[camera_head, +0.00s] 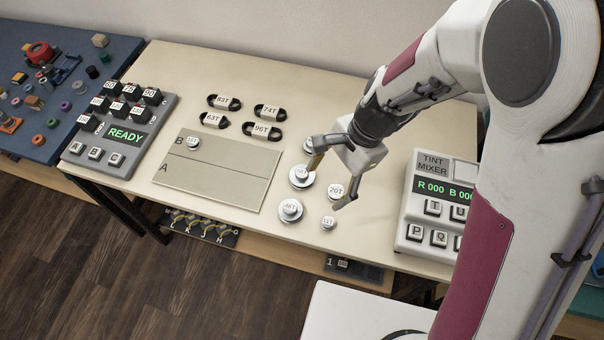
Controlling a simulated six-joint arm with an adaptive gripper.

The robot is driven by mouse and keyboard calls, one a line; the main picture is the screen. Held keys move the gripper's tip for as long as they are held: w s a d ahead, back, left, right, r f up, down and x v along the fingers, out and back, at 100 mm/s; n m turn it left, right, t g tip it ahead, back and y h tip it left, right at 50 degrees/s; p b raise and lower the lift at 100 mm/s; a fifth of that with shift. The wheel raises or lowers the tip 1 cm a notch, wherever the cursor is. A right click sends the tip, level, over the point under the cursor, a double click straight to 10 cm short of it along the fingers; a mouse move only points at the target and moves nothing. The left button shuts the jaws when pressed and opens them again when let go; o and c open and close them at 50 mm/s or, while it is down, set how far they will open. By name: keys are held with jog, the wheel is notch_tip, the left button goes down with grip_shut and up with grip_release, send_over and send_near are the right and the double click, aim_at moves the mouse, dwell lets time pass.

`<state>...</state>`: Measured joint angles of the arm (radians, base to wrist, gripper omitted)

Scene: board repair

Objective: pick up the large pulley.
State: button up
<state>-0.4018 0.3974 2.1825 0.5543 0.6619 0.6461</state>
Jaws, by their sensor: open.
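Several silver pulleys with white labels stand on the beige table right of the board. Two look largest: one at the left finger (301,182) and one nearer the front edge (290,212); I cannot tell which is larger. A smaller pulley marked 20T (336,192) and a small one marked 11T (328,223) stand to their right. Another pulley (308,144) is partly hidden behind my gripper. My gripper (329,186) is open and empty, its fingers spread over the group. Its left finger overlaps the back large pulley in view; contact cannot be told.
The board (220,182) with rows A and B carries a small pulley (192,143) at B. Several black belts (267,112) lie behind it. A READY keypad (120,130) stands left, and a tint mixer (430,200) stands close on the right.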

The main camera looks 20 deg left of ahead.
aim_at(302, 172)
jog(key=w+a+f+m, duration=0.1)
jog(key=w+m, duration=0.1)
jog(key=w+a+f+m+t, duration=0.1)
jog(key=w+a+m, duration=0.1)
jog(key=m, duration=0.1)
jog(key=w+a+f+m+y, duration=0.1)
jog(key=w+m, duration=0.1)
jog(key=shift+a+m, duration=0.4)
jog(key=shift+w+m+t, duration=0.25)
jog(key=shift+m+t, duration=0.05)
jog(key=shift+m, duration=0.2)
jog(key=shift+w+m, duration=0.2)
jog(key=shift+m, duration=0.4)
jog(key=shift+a+f, duration=0.1)
jog(key=shift+f, duration=0.05)
jog(key=shift+x, duration=1.2)
jog(key=shift+x, duration=2.55)
